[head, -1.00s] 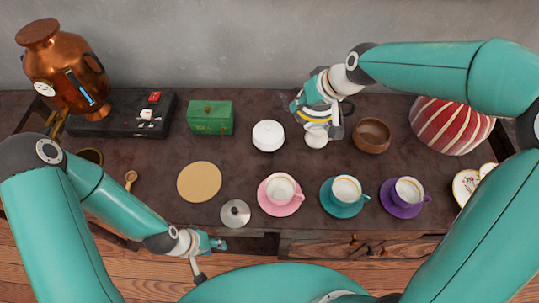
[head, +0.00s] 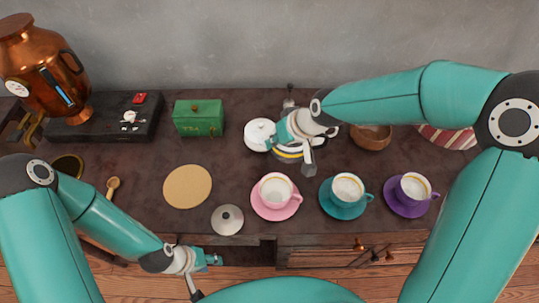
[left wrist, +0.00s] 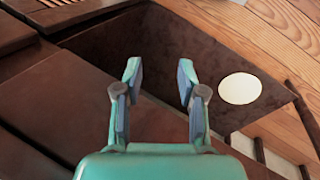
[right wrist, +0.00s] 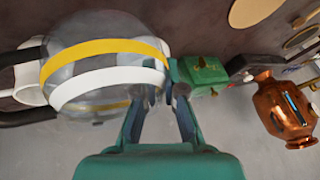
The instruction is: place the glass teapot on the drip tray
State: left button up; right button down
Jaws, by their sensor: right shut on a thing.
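The glass teapot (right wrist: 105,72), a clear round pot with yellow and white bands and a black handle, fills the left of the right wrist view. My left gripper (left wrist: 158,85) is open and empty, low at the table's front edge.
The copper urn (head: 42,65), black box (head: 95,130), green box (head: 198,118) and white bowl (head: 259,134) line the back. A round tan mat (head: 188,187), lid (head: 227,220) and pink cup (head: 275,190) are in front. Bare tabletop lies between mat and green box.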

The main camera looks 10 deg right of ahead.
notch_tip(320, 180, down, 6)
jog(key=shift+f, duration=0.1)
jog(key=c, duration=1.3)
grip_release()
jog(key=shift+o, duration=0.2)
